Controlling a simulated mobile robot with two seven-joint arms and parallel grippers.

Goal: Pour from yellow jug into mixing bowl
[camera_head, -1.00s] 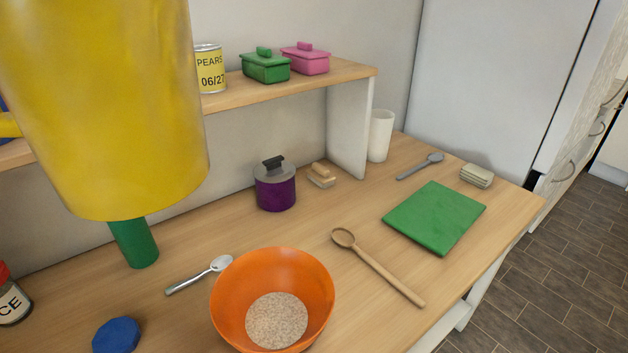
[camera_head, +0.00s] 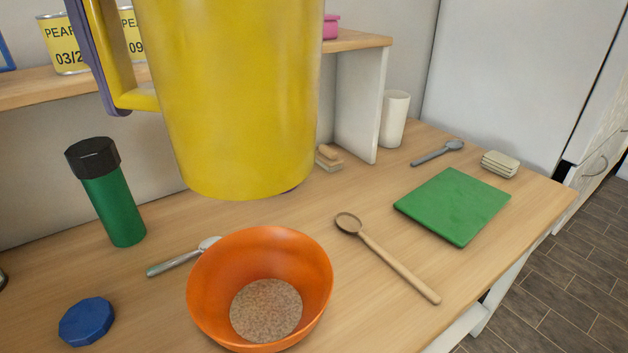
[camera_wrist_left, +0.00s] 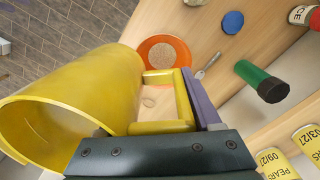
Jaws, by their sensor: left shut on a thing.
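The yellow jug (camera_head: 235,100) hangs large and upright in the head view, its base above and just behind the orange mixing bowl (camera_head: 215,275). My left gripper (camera_head: 98,55) shows as purple fingers at the jug's handle and is shut on it. In the left wrist view the jug (camera_wrist_left: 85,95) lies left of the gripper (camera_wrist_left: 190,100), its handle between the fingers. The bowl (camera_wrist_left: 143,48) is beyond it there, with a grainy beige content (camera_head: 266,310) at its bottom. The jug's inside and content are hidden. My right gripper is not seen.
A green bottle with black lid (camera_head: 112,195), a silver spoon (camera_head: 175,262) and a blue lid (camera_head: 87,321) are left of the bowl. A wooden spoon (camera_head: 390,260) and green board (camera_head: 455,205) lie right. A shelf (camera_head: 362,40) holding cans (camera_head: 62,45) runs behind.

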